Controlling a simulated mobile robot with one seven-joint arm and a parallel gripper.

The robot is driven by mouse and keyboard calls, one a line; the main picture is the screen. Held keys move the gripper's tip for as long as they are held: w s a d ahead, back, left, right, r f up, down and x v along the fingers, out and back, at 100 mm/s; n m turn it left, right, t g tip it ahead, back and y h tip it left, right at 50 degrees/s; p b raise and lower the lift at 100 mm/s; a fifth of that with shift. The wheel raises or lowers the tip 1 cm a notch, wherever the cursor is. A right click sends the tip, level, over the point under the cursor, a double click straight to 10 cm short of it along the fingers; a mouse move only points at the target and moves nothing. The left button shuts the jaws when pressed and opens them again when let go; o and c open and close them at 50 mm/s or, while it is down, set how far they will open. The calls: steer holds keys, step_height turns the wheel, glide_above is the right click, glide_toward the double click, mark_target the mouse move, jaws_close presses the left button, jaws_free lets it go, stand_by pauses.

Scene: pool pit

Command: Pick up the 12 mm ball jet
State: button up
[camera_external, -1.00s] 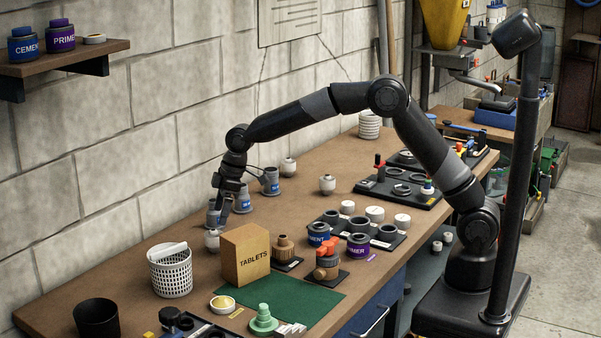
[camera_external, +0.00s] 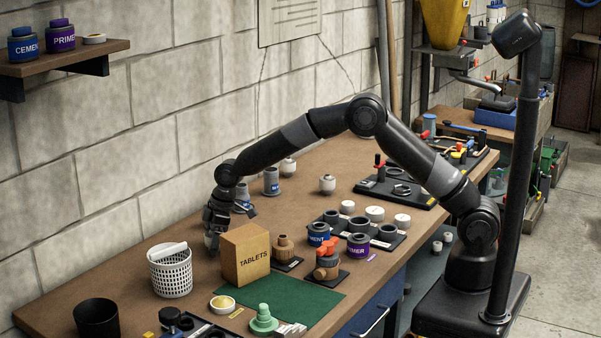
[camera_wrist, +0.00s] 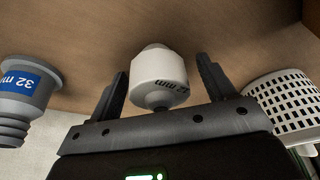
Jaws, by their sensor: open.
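A white ball jet (camera_external: 211,243) stands on the workbench beside the tablets box. In the wrist view the two fingers (camera_wrist: 162,70) are open, one on each side of the jet, with visible gaps. Two similar white jets, one farther back (camera_external: 288,166) and one farther right (camera_external: 327,184), stand on the bench.
The tablets box (camera_external: 245,256) stands close right of my gripper, and a white basket (camera_external: 170,274) stands in front. Grey fittings (camera_external: 271,181) stand behind. The wall is near.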

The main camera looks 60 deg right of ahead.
steer(key=shift+c, duration=0.4)
steer(key=c, duration=1)
steer(key=shift+r, duration=0.1)
